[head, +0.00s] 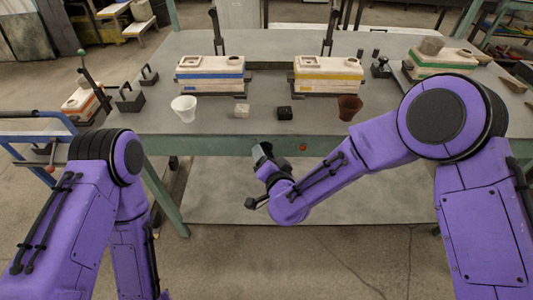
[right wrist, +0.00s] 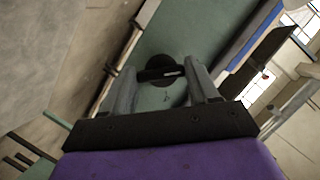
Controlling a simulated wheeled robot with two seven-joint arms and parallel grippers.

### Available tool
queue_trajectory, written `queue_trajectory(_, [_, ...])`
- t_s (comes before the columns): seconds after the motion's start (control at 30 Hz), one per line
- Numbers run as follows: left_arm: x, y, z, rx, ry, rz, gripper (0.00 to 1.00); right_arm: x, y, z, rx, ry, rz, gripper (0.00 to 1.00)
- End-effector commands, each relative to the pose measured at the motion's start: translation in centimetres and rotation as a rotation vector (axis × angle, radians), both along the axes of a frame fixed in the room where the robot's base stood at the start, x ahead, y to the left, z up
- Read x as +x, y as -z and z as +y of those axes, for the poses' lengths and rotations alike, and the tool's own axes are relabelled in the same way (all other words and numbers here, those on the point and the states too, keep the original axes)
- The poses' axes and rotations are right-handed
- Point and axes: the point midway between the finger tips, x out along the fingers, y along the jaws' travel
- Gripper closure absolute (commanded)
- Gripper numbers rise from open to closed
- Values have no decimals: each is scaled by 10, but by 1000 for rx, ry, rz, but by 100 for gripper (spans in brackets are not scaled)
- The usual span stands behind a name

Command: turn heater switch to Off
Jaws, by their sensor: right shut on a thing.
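The heater switch (right wrist: 162,72) is a round black knob with a raised bar and a small white mark, on the green front face of the table. It shows in the right wrist view, between my right gripper's fingers. My right gripper (head: 262,150) is at the table's front apron in the head view; it also shows in the right wrist view (right wrist: 164,82), shut on the knob's bar. In the head view the gripper hides the knob. I cannot read any Off label. My left arm hangs at the left; its gripper is out of view.
A red button (head: 303,147) sits on the apron right of my gripper. On the table (head: 330,125) stand a white cup (head: 184,108), a brown cup (head: 349,107), two small blocks and blue-striped (head: 210,75), yellow-striped (head: 327,75) and green-striped (head: 441,61) boxes.

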Motion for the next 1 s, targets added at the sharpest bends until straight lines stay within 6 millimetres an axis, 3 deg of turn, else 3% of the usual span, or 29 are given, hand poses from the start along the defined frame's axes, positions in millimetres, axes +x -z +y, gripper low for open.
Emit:
queue_trajectory(0.6, [0,-4,0,0,0,0,57,-1,1,0,-39,-2,2,71])
queue_trajectory(0.63, [0,-4,0,0,0,0,57,-1,1,0,-39,-2,2,31])
queue_trajectory(0.7, [0,-4,0,0,0,0,57,-1,1,0,-38,-2,2,15])
queue_trajectory(1.0, [0,-4,0,0,0,0,57,-3,0,0,-37,-1,1,15])
